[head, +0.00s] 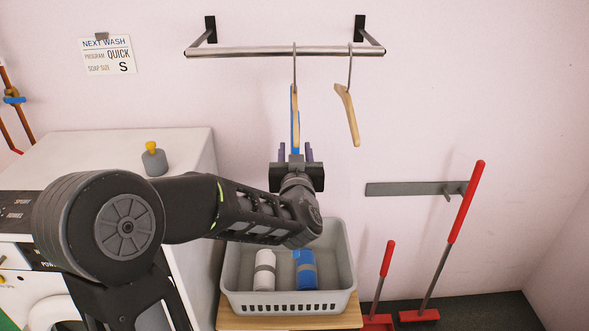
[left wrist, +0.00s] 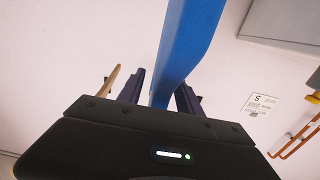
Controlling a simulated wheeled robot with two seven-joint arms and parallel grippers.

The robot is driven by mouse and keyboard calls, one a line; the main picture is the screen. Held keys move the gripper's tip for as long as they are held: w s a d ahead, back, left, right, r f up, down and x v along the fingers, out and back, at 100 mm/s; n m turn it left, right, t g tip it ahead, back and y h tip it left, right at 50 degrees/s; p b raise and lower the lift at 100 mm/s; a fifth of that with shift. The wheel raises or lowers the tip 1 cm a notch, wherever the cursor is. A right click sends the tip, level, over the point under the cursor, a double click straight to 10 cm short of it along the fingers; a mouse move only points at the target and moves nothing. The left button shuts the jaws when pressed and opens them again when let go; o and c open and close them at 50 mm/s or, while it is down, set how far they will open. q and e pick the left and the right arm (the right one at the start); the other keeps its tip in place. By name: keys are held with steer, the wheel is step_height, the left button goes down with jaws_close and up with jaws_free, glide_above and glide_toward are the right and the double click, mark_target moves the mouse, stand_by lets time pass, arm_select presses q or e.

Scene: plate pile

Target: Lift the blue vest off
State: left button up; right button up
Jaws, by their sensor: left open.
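The blue vest (head: 292,128) hangs on a wooden hanger (head: 296,105) from the wall rail and shows as a thin blue strip, seen nearly edge-on. In the left wrist view the vest (left wrist: 188,45) runs down as a broad blue band between two dark purple fingers. My left gripper (head: 295,152) points up at the lower part of the vest, with its fingers apart on either side of it. The vest's lower end is hidden behind the gripper body. My right gripper is not in view.
A metal rail (head: 270,52) carries a second, bare hanger (head: 347,112) to the right. Below stands a grey basket (head: 340,270) with a white roll (head: 264,272) and a blue roll (head: 305,272). A white machine (head: 110,150) is at left; red-handled tools (head: 466,205) are at right.

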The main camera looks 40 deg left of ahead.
arm_select(q)
steer(key=shift+c, duration=0.2)
jaws_close()
steer(key=shift+r, duration=0.1)
stand_by(1.0)
